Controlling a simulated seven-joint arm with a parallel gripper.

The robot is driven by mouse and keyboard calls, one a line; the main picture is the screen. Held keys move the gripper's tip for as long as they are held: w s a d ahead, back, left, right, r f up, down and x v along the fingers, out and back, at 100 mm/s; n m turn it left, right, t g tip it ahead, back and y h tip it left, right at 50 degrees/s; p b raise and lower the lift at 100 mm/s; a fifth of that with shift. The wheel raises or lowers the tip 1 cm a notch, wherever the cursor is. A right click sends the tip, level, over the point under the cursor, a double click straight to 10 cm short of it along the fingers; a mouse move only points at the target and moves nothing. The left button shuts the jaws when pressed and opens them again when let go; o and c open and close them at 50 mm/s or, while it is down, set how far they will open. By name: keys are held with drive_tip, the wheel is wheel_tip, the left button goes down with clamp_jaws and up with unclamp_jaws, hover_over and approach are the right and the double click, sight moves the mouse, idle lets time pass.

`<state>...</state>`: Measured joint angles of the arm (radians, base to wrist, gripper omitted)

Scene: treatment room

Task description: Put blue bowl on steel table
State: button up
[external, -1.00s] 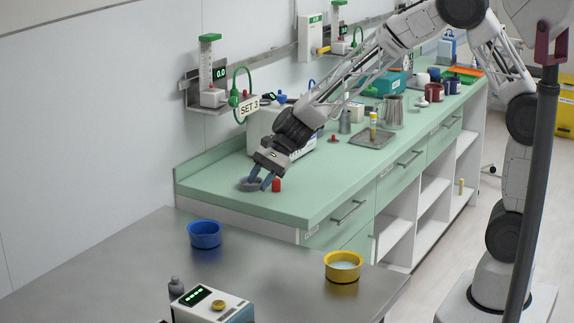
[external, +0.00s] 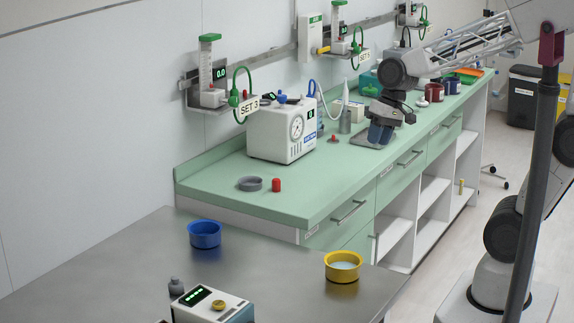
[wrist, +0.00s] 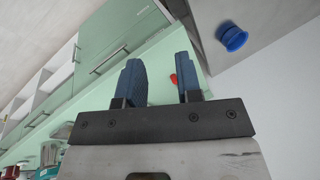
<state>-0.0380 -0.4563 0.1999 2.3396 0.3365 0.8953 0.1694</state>
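The blue bowl (external: 204,235) stands upright on the bare steel table (external: 130,262), toward its back left. It also shows in the wrist view (wrist: 232,38) at the upper right, on the grey steel top. My gripper (external: 379,136) is well apart from the bowl, above the green counter near its back half, with its fingers pointing down. In the wrist view the two blue fingers (wrist: 161,72) stand apart with nothing between them.
A grey dish (external: 250,184) and a red cylinder (external: 276,185) are on the green counter (external: 300,208). A yellow bowl (external: 342,266) and a white device (external: 212,306) stand on the steel table. A white gauge box (external: 283,133) stands by the wall.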

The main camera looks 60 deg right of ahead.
drive_tip(key=s+d+n+h, duration=0.3)
drive_tip(key=s+d, duration=0.3)
drive_tip(key=s, duration=0.5)
drive_tip(key=shift+s+d+r+t, duration=0.2)
drive_tip(key=shift+s+d+t, duration=0.05)
drive_tip(key=shift+s+t, duration=0.05)
idle(0.7)
